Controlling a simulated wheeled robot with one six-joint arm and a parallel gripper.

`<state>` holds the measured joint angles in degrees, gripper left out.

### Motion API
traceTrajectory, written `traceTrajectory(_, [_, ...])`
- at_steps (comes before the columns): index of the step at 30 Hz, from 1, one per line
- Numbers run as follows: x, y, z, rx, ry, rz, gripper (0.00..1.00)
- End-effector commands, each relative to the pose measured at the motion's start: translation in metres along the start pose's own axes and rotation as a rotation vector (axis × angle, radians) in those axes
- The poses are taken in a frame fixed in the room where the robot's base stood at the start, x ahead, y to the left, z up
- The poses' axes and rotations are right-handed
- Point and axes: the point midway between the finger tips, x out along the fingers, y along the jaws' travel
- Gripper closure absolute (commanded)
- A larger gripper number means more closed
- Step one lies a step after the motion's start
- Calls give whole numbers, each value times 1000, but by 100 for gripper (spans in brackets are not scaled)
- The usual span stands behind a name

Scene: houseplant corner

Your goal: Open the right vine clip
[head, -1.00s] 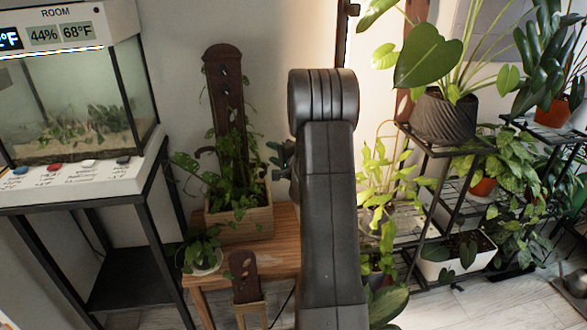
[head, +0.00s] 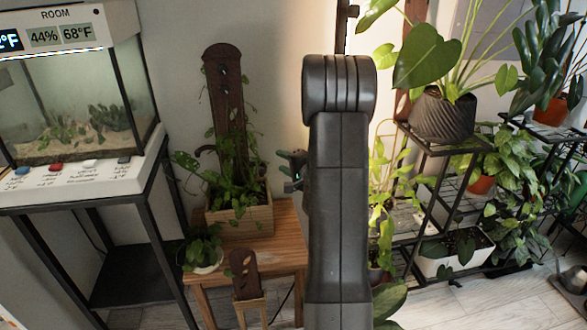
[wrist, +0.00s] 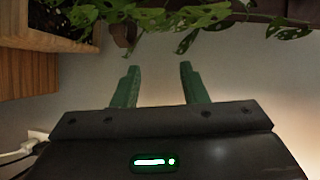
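A tall dark wooden board (head: 224,95) stands upright in a wooden planter box (head: 240,220), with leafy vine (head: 232,175) around its lower part. A brown curved clip (head: 206,150) sticks out on the board's left side. In the wrist view, a small brown piece (wrist: 121,36) hangs among the leaves; it looks like the right vine clip. Leaves partly cover it, and I cannot tell if it is open or shut. My gripper (wrist: 157,85) is open and empty, its green fingers apart and short of that piece. In the head view my gripper (head: 289,179) is right of the planter.
The planter stands on a wooden table (head: 285,245) with a small potted plant (head: 203,250) and a small brown board (head: 243,270) at its front. A terrarium (head: 75,100) is at left. Plant shelves (head: 440,150) are close on the right of my arm.

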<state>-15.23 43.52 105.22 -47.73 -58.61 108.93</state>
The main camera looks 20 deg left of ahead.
Motion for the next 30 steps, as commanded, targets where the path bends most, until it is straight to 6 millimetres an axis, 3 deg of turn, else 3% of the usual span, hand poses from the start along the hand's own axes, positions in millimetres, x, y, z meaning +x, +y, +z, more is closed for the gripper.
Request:
traceTrajectory(18, [-43, 2, 5, 1, 1, 1, 61])
traceTrajectory(30, [-49, 3, 7, 0, 0, 0, 61])
